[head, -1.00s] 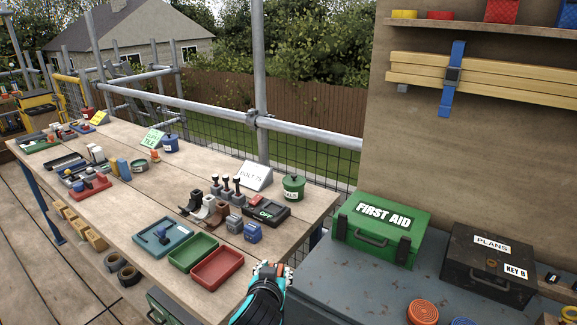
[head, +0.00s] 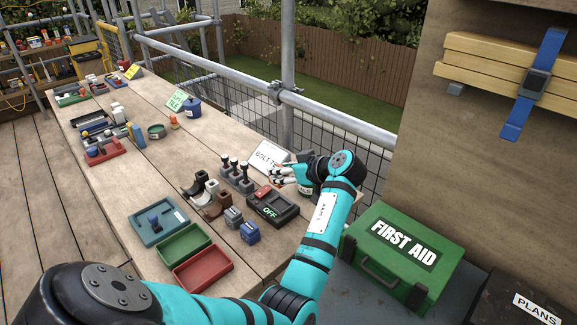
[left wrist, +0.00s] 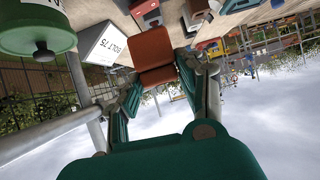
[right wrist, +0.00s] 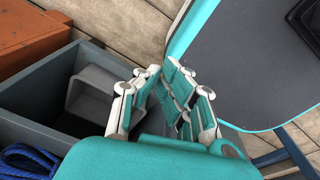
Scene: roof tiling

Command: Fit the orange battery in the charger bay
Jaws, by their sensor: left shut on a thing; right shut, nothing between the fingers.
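My left gripper (head: 287,172) is above the far right of the workbench, near the "BOLT 75" sign. In the left wrist view its fingers (left wrist: 165,82) are shut on the orange battery (left wrist: 153,47), a brownish-orange block. The battery is only a small reddish sliver in the head view. The dark charger (head: 285,213), with an "OFF" panel and a red part on top, sits on the bench, left of and below the gripper in the picture. The battery is apart from it. My right gripper (right wrist: 178,82) is shut and empty, seen only in the right wrist view.
The sign (head: 266,157) is close behind my left gripper. A green first aid box (head: 400,255) is at right. A grey bin (right wrist: 45,120) lies below my right gripper.

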